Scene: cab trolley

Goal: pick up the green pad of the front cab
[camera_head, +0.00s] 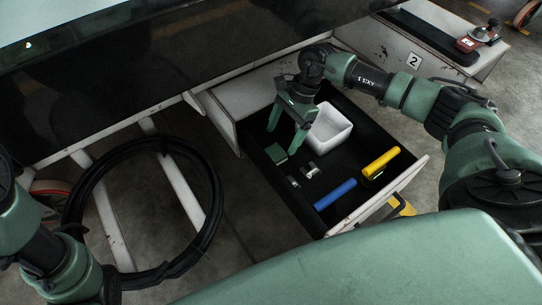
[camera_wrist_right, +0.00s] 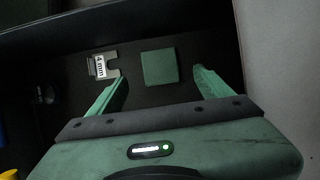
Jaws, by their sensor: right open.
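The green pad (camera_head: 277,153) is a small flat square lying on the black floor of the open drawer (camera_head: 257,173). It also shows in the right wrist view (camera_wrist_right: 159,66), flat and uncovered. My right gripper (camera_head: 285,138) points down into the drawer, just above and beside the pad. In the wrist view its two spread fingers (camera_wrist_right: 161,78) stand to the left and right of the pad's near side, with nothing between them touching it that I can see. My left arm shows at the left edge of the head view, but its gripper does not show.
A white bin (camera_head: 343,130) stands close beside my right gripper in the drawer. Small metal shims (camera_head: 310,170), one marked 4 mm (camera_wrist_right: 100,65), a blue cylinder (camera_head: 335,194) and a yellow cylinder (camera_head: 381,162) lie nearer the drawer's front. A black hose coil (camera_head: 214,205) is at left.

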